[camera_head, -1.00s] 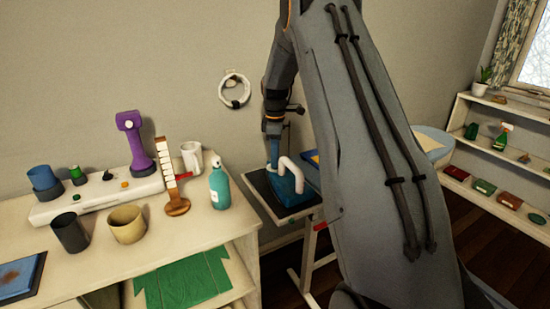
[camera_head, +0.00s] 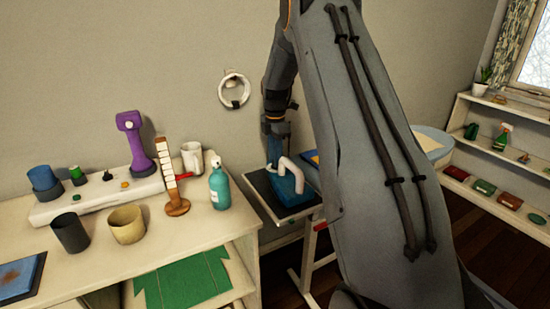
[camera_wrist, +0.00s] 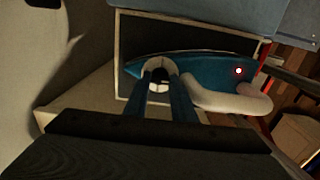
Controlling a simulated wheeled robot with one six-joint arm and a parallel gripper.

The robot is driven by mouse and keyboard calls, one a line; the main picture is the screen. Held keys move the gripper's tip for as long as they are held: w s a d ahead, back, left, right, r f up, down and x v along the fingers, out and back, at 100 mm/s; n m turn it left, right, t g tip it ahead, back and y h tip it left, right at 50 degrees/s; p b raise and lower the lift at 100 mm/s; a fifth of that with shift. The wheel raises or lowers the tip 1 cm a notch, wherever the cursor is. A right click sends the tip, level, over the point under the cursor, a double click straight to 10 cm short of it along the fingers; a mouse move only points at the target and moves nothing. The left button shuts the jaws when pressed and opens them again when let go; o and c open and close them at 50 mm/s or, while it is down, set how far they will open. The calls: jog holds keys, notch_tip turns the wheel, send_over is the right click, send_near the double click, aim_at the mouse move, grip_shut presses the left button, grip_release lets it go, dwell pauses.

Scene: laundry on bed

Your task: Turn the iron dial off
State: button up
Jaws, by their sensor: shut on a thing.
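The blue iron (camera_head: 288,190) with its white handle (camera_head: 291,168) lies on a dark, pale-rimmed board behind the white table. In the wrist view the iron's blue body (camera_wrist: 200,66) spans the middle, with a lit red lamp (camera_wrist: 239,70) near its right end. The dial (camera_wrist: 159,85) is a small dark and white knob within a white ring. My gripper (camera_wrist: 160,86) reaches down to it with blue fingers either side, shut on the dial. My gripper (camera_head: 275,150) also shows in the head view, above the iron. The dial's mark cannot be read.
The white table (camera_head: 90,265) at left holds a spray-like teal bottle (camera_head: 219,188), cups, a purple stand (camera_head: 135,145) and a wooden piece (camera_head: 172,180). My arm hides much of the right side. A shelf (camera_head: 500,150) stands at far right.

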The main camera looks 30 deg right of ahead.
dwell(0.4)
jog(key=o, duration=0.8)
jog(key=shift+r+b, duration=1.05)
jog(key=shift+r, duration=2.9)
